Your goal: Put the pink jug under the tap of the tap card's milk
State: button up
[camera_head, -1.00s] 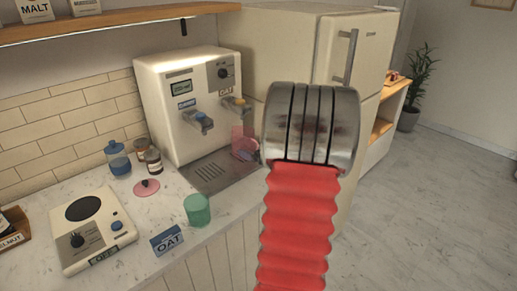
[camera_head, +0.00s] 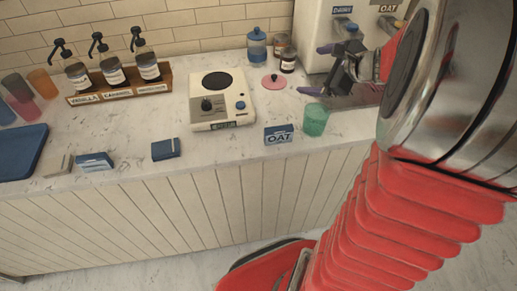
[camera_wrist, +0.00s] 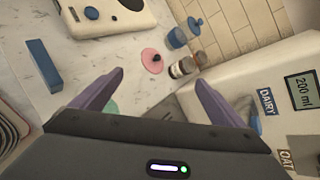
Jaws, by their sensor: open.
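The tap card (camera_head: 278,135) stands on the counter's front edge and reads OAT. The white milk dispenser (camera_head: 313,32) has a blue DAIRY tap (camera_head: 347,27) and an orange OAT tap (camera_head: 390,22). My gripper (camera_head: 317,70) is open in front of the dispenser, its purple fingers pointing left. In the wrist view, no object shows between the fingers (camera_wrist: 160,88). The DAIRY (camera_wrist: 267,101) and OAT (camera_wrist: 287,158) labels also show in the wrist view.
A green cup (camera_head: 316,119) stands near my gripper, beside the card.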

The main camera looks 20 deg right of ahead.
jog(key=s+a+r+n+g+y, duration=0.15)
jog(key=s+a+n, duration=0.25)
jog(key=a+n, duration=0.5)
jog(key=s+a+f+n+g, duration=0.1)
jog(key=s+a+n+g, duration=0.25)
jog(key=a, duration=0.85)
jog(key=s+a+n+h, duration=0.1)
jog(key=s+a+n, duration=0.1)
jog(key=s+n, duration=0.4)
jog(key=s+a+n+h, duration=0.2)
jog(key=s+a+n, duration=0.1)
jog(key=s+n, duration=0.4)
jog(key=shift+a+n+g, duration=0.3)
jog(key=shift+n, duration=0.05)
